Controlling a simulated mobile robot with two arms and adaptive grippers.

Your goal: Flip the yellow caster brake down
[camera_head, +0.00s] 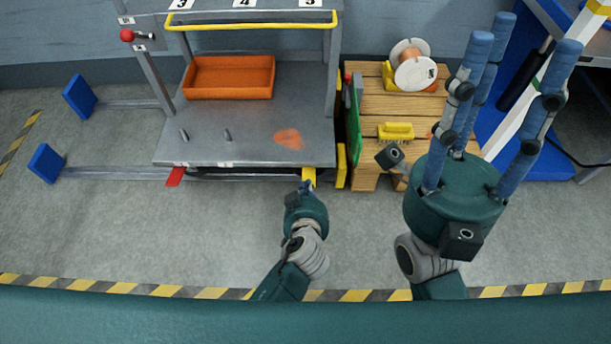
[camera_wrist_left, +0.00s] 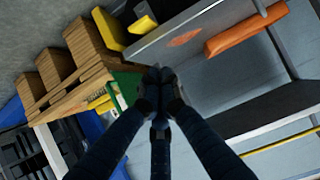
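The yellow caster brake (camera_head: 309,176) sticks out from under the front right corner of the grey cart (camera_head: 220,135). It also shows in the left wrist view (camera_wrist_left: 142,24), near the cart's edge. My left gripper (camera_head: 306,187) is just in front of the brake in the head view. Its fingers come together (camera_wrist_left: 160,90) with nothing seen between them. A red caster brake (camera_head: 175,177) is at the cart's front left corner. My right gripper (camera_head: 515,42) is open and empty, fingers pointing up, at the right.
An orange tray (camera_head: 228,78) sits on the cart. A wooden stand (camera_head: 375,110) with a yellow brush (camera_head: 396,131) and a spool (camera_head: 413,68) is right of the cart. A yellow upright piece (camera_head: 341,165) is close beside the brake. The floor in front is clear.

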